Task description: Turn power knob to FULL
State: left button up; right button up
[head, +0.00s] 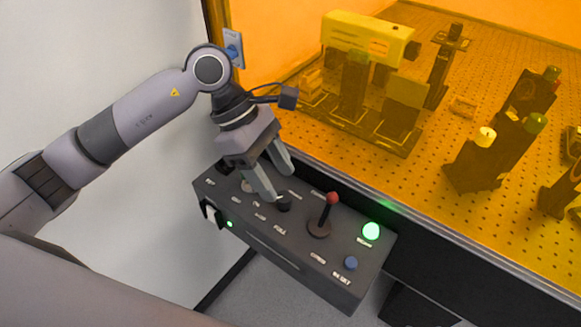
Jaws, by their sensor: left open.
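A dark control box (300,262) stands in front of the orange enclosure. A small round black knob (284,205) sits on its top panel, left of the red-tipped lever. Another round control (247,186) lies further left, partly hidden by my gripper. My left gripper (278,184) is open and points down over the panel. One fingertip is beside the black knob; I cannot tell whether it touches. The other finger is behind it, near the panel's back edge. My right gripper is not in view.
A red-tipped lever (329,210), a lit green button (371,231) and a blue button (351,263) lie right of the knob. A white rocker switch (211,213) is on the box's left front. Orange panels (280,42) enclose optics behind.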

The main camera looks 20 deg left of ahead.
aim_at(282, 195)
pick_arm(q)
jog(key=shift+y, duration=0.6)
jog(key=shift+w+d+f+p, duration=0.1)
jog(key=shift+w+f+p, duration=0.15)
jog(key=shift+f, duration=0.75)
jog(key=shift+w+d+f+p, duration=0.15)
jog(key=shift+f+p, duration=0.1)
jog(key=shift+f, duration=0.75)
jog(key=shift+w+d+f+p, duration=0.1)
jog(key=shift+w+f+p, duration=0.15)
jog(key=shift+f, duration=0.75)
jog(key=c, duration=1.1)
